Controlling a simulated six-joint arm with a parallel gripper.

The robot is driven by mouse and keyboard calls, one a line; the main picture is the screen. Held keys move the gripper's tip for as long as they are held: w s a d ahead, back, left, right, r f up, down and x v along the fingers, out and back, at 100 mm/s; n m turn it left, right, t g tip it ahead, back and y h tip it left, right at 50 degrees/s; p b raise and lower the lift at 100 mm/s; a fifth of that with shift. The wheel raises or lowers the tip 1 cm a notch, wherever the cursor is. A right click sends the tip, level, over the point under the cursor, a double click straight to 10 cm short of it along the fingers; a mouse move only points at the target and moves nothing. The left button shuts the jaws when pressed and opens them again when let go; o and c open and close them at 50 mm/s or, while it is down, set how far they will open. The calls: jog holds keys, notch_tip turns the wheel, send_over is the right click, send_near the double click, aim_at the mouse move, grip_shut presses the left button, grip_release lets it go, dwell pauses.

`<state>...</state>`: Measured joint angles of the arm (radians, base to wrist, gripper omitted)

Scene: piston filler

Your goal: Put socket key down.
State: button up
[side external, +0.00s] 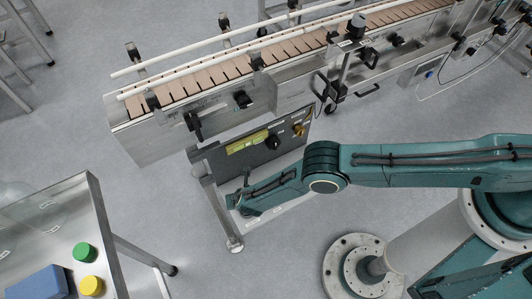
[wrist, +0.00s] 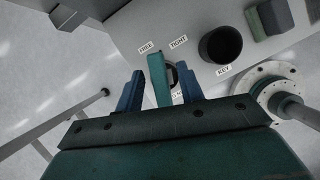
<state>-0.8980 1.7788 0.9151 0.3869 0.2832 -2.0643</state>
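My gripper (wrist: 160,82) shows two blue fingers in the wrist view, standing apart. An upright teal bar (wrist: 158,75) stands between them, with a narrow gap showing on each side. It may be the handle of the socket key, but I cannot tell for sure. A dark ring (wrist: 174,72) shows partly behind it, close to labels FREE and TIGHT. A black round cup (wrist: 220,45) stands beside the label KEY (wrist: 223,70); its inside looks dark and no key shows in it. In the side view my gripper (side external: 243,205) is low beside the panel, its fingertips hard to make out.
The control panel (side external: 250,148) with dark and yellow knobs stands beside my gripper, below the conveyor (side external: 210,78). A metal table (side external: 40,230) at the lower left carries a green knob (side external: 85,252), a yellow knob (side external: 91,285) and a blue block (side external: 38,284). Open floor lies between.

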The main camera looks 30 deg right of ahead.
jog(key=v, duration=1.2)
jog(key=shift+r, duration=0.25)
jog(key=shift+w+r, duration=0.1)
jog(key=shift+w, duration=0.05)
dwell(0.3)
